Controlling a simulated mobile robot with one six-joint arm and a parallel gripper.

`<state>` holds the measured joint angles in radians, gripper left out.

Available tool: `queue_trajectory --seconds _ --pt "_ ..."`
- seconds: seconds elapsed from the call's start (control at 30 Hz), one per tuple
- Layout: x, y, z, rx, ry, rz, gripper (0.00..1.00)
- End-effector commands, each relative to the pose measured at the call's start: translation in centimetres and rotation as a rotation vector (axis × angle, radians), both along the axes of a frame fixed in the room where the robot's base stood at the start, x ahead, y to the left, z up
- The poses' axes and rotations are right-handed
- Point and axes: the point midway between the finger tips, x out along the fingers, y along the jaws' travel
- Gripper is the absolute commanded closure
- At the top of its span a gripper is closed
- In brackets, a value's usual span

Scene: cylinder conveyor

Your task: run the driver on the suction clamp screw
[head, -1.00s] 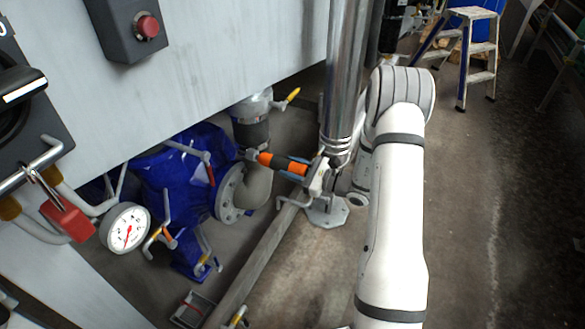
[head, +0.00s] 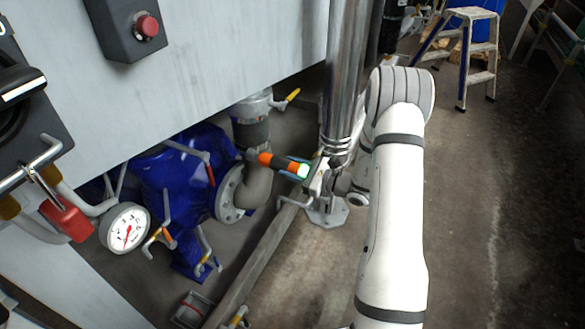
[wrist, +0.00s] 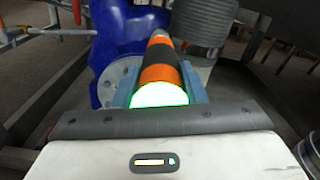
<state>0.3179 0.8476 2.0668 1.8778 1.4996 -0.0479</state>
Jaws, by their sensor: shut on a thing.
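The driver (head: 272,160), a black cylinder with orange bands, is in my gripper (head: 304,172) in the head view. The far tip meets the area of the dark hose (head: 250,133) and grey elbow (head: 257,185). The clamp screw is too small or hidden behind the driver, so I cannot tell whether the tip is seated on it.
A blue pump (head: 175,180) with a round flange stands left of the elbow. A shiny vertical column (head: 345,80) stands close to my gripper. A grey rail (head: 255,255) runs along the floor. A white gauge (head: 125,228) and the tank panel (head: 210,60) are at left.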

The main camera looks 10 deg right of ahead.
Motion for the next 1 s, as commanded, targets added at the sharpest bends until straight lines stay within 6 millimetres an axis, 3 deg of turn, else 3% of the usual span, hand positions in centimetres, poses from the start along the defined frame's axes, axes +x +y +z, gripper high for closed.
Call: queue_trajectory --seconds 0.67,1.0 --pt "-1.8 -2.6 0.2 0.001 -0.004 -0.001 1.0" --pt "-2.0 -2.8 0.2 0.001 -0.004 0.001 1.0"
